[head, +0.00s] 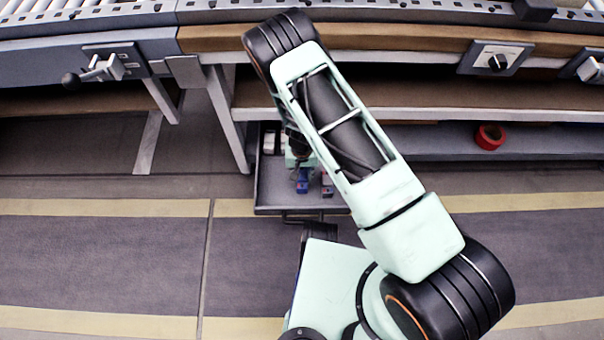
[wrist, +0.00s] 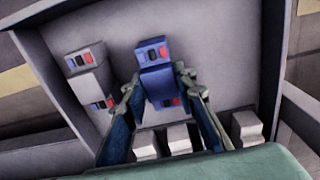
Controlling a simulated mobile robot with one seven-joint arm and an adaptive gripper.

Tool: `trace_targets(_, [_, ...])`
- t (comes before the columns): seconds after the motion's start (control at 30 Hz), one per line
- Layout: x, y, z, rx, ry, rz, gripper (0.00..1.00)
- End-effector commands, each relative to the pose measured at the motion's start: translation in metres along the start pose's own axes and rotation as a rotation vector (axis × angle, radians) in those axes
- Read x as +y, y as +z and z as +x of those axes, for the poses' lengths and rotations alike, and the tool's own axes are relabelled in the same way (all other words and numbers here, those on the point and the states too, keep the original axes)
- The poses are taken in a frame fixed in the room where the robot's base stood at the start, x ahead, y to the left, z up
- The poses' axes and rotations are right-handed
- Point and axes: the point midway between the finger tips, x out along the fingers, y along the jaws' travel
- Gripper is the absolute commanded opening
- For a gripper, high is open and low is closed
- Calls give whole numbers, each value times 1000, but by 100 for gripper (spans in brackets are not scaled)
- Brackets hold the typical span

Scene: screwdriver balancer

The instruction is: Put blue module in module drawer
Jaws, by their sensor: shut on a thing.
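The blue module (wrist: 158,84) is upright between my fingers in the wrist view, its dark and red buttons facing up. My gripper (wrist: 166,96) is shut on it, with a finger on each side. In the head view the blue module (head: 302,181) shows small over the open module drawer (head: 290,209), below my arm. The drawer's grey floor (wrist: 118,42) lies under and around the module in the wrist view. I cannot tell whether the module touches the floor.
Grey modules (wrist: 97,84) stand left of the blue one in the drawer. Several white blocks (wrist: 178,138) stand in a row near my fingers. The drawer wall (wrist: 270,50) is at right. A red tape roll (head: 489,137) lies on the shelf.

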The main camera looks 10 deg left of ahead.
Motion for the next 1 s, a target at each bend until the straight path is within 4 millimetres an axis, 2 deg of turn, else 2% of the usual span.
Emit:
trace_targets(0.13, [0,0,-1,0,0,0,0])
trace_targets(0.17, [0,0,-1,0,0,0,26])
trace_targets(0.33, [0,0,-1,0,0,0,45])
trace_targets(0.73, [0,0,-6,1,0,-1,46])
trace_targets(0.87, [-1,-1,-22,2,-1,0,46])
trace_targets(1.0, [-1,-1,-48,2,-2,-2,46])
